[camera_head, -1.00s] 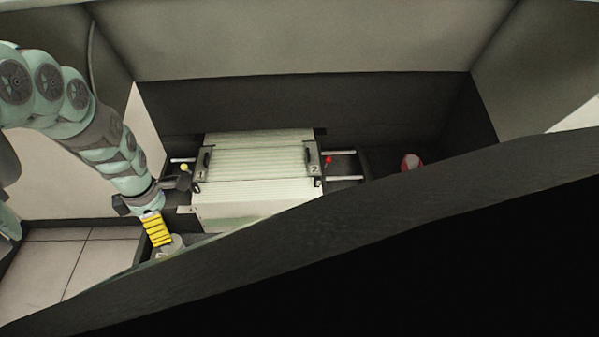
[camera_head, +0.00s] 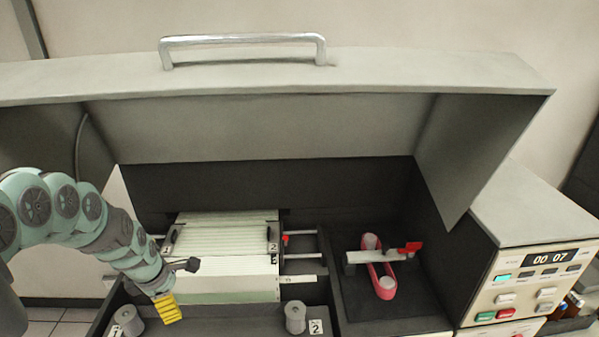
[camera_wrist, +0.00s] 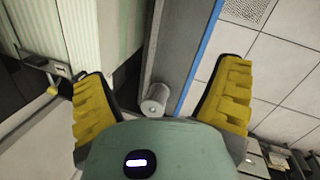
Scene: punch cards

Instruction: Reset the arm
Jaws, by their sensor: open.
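My gripper (camera_head: 167,308) hangs at the lower left of the head view, over the front of the machine's bay, with only yellow finger pads showing. In the wrist view its two yellow fingers (camera_wrist: 162,98) are wide apart with nothing held between them. A short grey cylinder (camera_wrist: 155,98) appears between and beyond the fingertips; it stands on the machine's front ledge. My green arm reaches in from the left edge of the head view, bent downward.
A stack of pale cards (camera_head: 225,240) sits in the bay, right of my gripper. Another grey cylinder (camera_head: 295,317) stands on the front ledge. A red belt loop (camera_head: 381,281) lies right. The hood (camera_head: 280,130) is above, and a control panel (camera_head: 540,280) is at far right.

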